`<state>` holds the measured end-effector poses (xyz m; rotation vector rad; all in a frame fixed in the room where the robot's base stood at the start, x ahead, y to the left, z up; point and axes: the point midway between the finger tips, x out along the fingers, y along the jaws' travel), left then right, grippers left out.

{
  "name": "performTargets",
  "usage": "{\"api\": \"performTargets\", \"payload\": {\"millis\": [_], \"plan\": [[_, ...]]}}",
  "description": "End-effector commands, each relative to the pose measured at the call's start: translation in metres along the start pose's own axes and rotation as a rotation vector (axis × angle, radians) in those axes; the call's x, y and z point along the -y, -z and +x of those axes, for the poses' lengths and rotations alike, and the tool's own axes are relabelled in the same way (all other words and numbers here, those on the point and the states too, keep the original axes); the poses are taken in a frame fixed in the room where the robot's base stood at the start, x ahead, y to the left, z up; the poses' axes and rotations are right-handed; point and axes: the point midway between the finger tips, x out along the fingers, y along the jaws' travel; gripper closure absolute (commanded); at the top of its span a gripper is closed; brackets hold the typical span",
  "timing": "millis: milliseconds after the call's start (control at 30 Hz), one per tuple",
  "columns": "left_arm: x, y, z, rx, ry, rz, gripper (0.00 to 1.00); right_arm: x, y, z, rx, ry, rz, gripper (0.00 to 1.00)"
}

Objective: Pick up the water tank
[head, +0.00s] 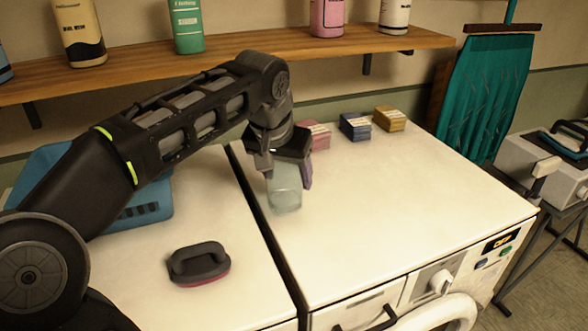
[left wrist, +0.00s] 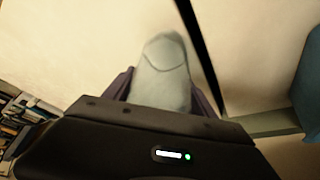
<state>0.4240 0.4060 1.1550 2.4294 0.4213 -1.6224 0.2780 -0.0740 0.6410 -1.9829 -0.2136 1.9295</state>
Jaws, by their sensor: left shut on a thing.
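The water tank (head: 285,193) is a translucent, pale grey-green container with a rounded lower end. My left gripper (head: 287,170) is shut on its upper part from above, over the left edge of the right-hand white washer. The tank also shows in the left wrist view (left wrist: 163,72), between the two purple-grey fingers of the left gripper (left wrist: 165,88). The gripper hides the tank's top. I cannot tell whether its lower end touches the washer top. My right gripper is not in view.
A dark brush with a handle (head: 199,264) lies on the left machine top. A blue container (head: 150,205) stands behind my left arm. Small pink, blue and yellow boxes (head: 390,118) line the back. A wooden shelf (head: 230,62) with bottles hangs above. The right washer top (head: 400,190) is mostly clear.

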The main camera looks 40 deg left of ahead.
Motion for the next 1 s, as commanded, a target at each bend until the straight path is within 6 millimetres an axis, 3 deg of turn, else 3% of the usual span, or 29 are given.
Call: {"api": "performTargets", "payload": {"millis": [400, 1000], "plan": [[0.0, -0.036, -0.014, 0.0, -0.001, 0.0, 0.83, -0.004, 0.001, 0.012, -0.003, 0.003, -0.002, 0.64], [0.0, -0.046, -0.019, 0.0, 0.0, 0.0, 0.83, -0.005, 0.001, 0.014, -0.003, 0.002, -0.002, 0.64]]}}
